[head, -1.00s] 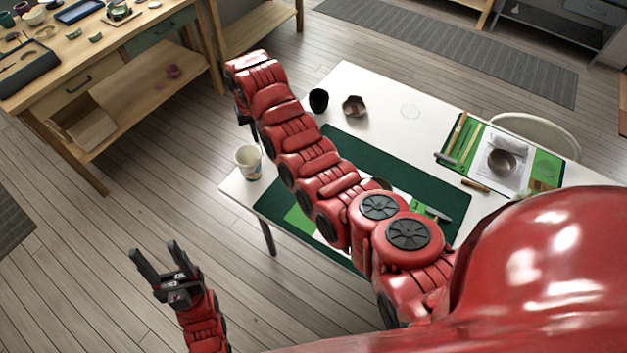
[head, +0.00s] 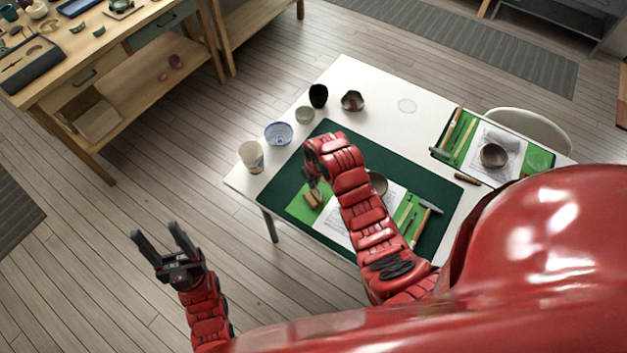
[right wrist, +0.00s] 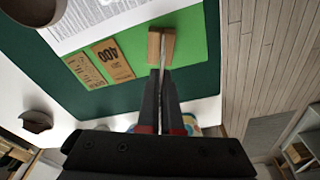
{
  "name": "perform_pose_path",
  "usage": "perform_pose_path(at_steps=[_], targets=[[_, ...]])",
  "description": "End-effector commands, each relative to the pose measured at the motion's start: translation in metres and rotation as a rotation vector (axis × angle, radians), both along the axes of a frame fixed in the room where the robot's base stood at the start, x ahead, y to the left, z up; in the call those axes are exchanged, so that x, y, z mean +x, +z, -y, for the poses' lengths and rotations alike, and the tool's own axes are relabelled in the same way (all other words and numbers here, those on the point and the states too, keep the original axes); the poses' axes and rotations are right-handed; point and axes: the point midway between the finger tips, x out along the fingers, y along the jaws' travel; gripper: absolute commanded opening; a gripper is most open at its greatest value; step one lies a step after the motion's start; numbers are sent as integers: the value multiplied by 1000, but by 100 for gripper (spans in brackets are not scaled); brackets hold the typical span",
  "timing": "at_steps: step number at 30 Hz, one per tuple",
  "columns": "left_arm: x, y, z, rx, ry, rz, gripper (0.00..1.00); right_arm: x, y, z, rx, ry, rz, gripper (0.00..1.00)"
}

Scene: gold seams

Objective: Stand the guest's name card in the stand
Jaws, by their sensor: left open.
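The wooden card stand (right wrist: 154,46) is a small block on the green sheet, also in the head view (head: 314,198). My right gripper (right wrist: 164,76) is directly over it, fingers close together and pointing at its slot. A thin pale strip, seen edge-on, runs from between the fingertips into the slot. It looks like the name card (right wrist: 163,56); its face is hidden. Two brown cards lie flat beside the stand: one marked 400 (right wrist: 112,60), one with small print (right wrist: 85,71). My left gripper (head: 160,243) is open and empty, off the table over the floor.
A paper cup (head: 251,157), blue bowl (head: 278,133), grey-green cup (head: 305,115) and black cup (head: 318,96) line the table's left edge. A printed sheet, bowl and tools lie on the dark green mat (head: 310,150). A second place setting (head: 540,158) is at right.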

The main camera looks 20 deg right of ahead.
Motion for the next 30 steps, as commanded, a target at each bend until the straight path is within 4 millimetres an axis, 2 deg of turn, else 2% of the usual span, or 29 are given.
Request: perform_pose_path(at_steps=[15,30], targets=[[0,-12,0,0,0,0,56,0,-31,0,-1,0,0,0],[0,-14,0,0,0,0,56,0,-34,0,-1,-1,1,0]])
